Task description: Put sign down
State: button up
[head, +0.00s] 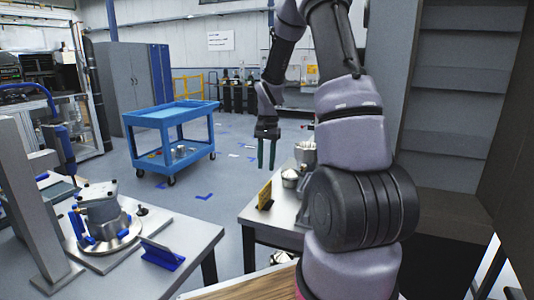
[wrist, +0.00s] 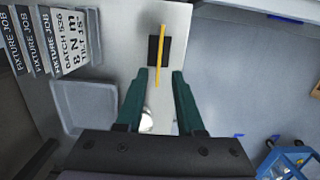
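A yellow sign (head: 265,194) stands upright in a small black base on the grey table at the middle. In the wrist view the sign (wrist: 162,55) shows nearly edge-on as a thin yellow strip, with its black base (wrist: 153,50) around its foot. My gripper (head: 266,164) points down above the table with its green fingers apart and nothing between them. No contact with the sign shows.
Silver round parts (head: 290,178) stand close behind the sign. The wrist view shows a grey tray (wrist: 82,108) and printed job cards (wrist: 70,40) at left. A blue cart (head: 172,115) stands beyond.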

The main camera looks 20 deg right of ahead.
jog(key=s+a+r+n+t, duration=0.15)
jog(key=s+r, duration=0.25)
jog(key=r, duration=0.7)
jog(key=s+a+r+n+t, duration=0.1)
jog(key=s+a+r+t, duration=0.2)
jog(key=s+r, duration=0.4)
jog(key=s+a+r+n+t+y, duration=0.1)
jog(key=s+a+r+n+t, duration=0.1)
jog(key=s+r, duration=0.6)
jog(key=s+a+t, duration=0.1)
jog(key=s, duration=0.3)
jog(key=shift+a, duration=0.4)
jog(key=shift+t, duration=0.25)
